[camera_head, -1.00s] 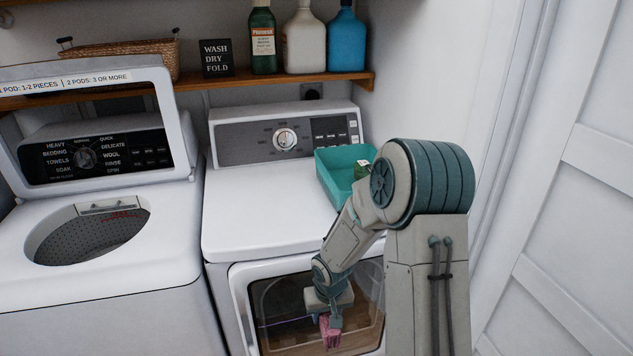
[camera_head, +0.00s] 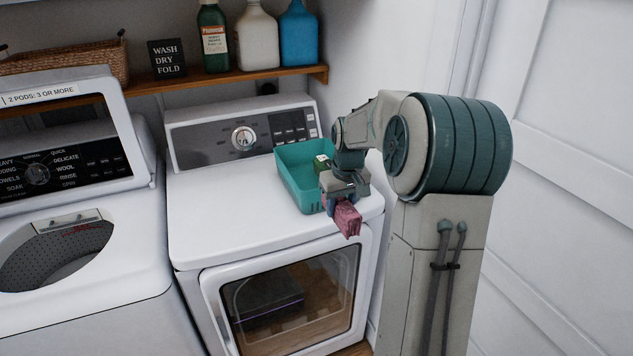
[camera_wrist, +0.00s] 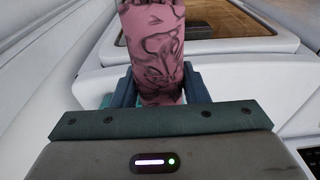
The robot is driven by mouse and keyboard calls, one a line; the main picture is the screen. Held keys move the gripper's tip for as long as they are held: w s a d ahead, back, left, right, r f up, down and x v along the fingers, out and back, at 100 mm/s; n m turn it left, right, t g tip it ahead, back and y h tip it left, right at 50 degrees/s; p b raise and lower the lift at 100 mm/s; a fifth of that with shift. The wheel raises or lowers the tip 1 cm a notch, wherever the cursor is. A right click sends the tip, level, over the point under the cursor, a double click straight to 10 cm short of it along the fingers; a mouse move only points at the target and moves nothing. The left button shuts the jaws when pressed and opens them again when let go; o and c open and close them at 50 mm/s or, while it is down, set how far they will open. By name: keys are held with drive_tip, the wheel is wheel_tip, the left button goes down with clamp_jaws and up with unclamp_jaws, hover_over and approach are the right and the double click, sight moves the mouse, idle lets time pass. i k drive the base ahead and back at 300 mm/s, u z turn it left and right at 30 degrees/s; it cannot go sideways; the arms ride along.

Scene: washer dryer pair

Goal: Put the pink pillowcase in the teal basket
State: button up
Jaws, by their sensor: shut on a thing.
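The pink pillowcase (camera_head: 347,219), with a dark pattern, is held in my gripper (camera_head: 342,198). My gripper is shut on it, above the front right part of the dryer top. In the wrist view the pillowcase (camera_wrist: 156,50) stands between the blue-grey fingers of my gripper (camera_wrist: 158,88). The teal basket (camera_head: 299,190) sits on the dryer top, just behind and left of my gripper in the head view. Part of its right side is hidden by my gripper and arm.
The white dryer (camera_head: 235,215) has its windowed front door (camera_head: 290,300) below the gripper. The open-lidded washer (camera_head: 110,290) stands to the left. A wooden shelf (camera_head: 230,78) with bottles, a sign and a wicker basket is behind. The dryer top left of the teal basket is clear.

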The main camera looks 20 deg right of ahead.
sight(303, 187)
drive_tip(key=i, duration=1)
